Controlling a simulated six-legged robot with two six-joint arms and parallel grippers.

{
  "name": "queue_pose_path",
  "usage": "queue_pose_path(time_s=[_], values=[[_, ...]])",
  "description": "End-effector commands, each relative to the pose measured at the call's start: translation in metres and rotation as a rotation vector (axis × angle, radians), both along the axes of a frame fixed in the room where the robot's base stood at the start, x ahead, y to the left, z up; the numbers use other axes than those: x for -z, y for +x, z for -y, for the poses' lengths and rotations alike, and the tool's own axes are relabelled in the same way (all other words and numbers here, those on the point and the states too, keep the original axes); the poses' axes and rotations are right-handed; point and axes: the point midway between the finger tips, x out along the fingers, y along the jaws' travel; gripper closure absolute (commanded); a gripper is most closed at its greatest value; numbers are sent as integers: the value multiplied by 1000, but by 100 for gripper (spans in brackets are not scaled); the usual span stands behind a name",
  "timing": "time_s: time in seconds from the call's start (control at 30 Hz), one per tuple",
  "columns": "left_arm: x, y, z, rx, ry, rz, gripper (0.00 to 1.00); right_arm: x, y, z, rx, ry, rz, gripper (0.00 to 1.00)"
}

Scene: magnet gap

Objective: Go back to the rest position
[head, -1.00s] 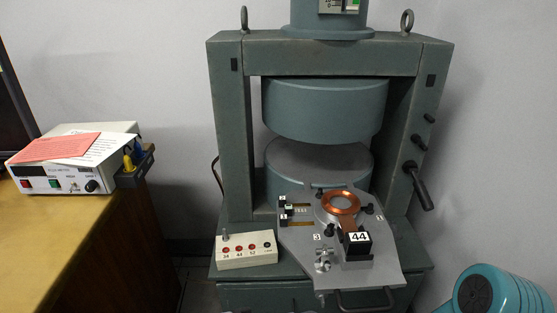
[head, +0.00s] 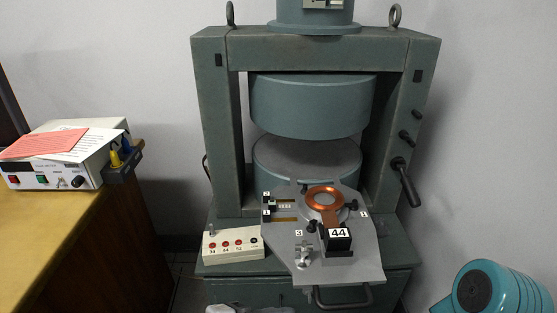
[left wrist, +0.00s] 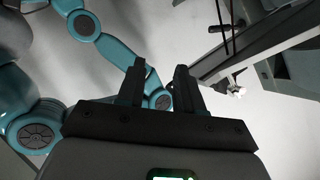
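My left gripper (left wrist: 158,88) shows in the left wrist view. Its two dark fingers stand apart with nothing between them, so it is open and empty. It is not in the head view. My right gripper is in neither view; only a teal link of my arm shows at the lower right of the head view. The grey magnet frame (head: 203,130) stands in the middle of the head view. Its plate (head: 360,262) carries a copper ring with a handle (head: 326,199) and a black block labelled 44 (head: 339,240). No gripper touches them in the head view.
A small box with red buttons (head: 233,245) sits left of the plate. A wooden desk (head: 40,235) with a white meter (head: 45,180) and papers stands at the left. A crank handle (head: 404,182) sticks out at the frame's right. Wall and floor space lies right of the magnet.

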Motion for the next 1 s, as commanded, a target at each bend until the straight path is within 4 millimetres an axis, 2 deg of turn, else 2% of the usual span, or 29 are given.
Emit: queue_pose_path(time_s=[0.03, 0.17, 0.27, 0.37, 0.4, 0.47, 0.5, 0.6, 0.7, 0.8, 0.93, 0.97, 1.0], values=[[15, 6, -3, -22, 5, -53, 64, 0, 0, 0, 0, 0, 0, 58], [55, 21, -13, -106, 1, -204, 64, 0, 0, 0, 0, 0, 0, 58], [97, 33, -25, -214, -11, -371, 64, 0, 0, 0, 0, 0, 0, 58], [156, 41, -44, -387, -31, -609, 64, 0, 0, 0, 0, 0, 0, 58], [183, 41, -53, -473, -42, -717, 64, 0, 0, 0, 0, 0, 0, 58], [223, 36, -67, -608, -54, -881, 64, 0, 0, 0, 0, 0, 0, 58], [247, 30, -75, -700, -63, -987, 64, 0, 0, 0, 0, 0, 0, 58], [300, 7, -94, -928, -76, -1227, 64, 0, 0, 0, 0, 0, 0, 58], [338, -19, -107, -1139, -79, -1421, 64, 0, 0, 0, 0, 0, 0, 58], [359, -38, -115, -1322, -84, -1553, 64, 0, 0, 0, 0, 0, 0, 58], [365, -45, -128, -1557, -135, -1655, 64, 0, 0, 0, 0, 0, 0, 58], [359, -49, -129, -1595, -144, -1683, 64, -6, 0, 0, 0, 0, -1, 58], [338, -48, -128, -1583, -141, -1676, 64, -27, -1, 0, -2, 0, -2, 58]])
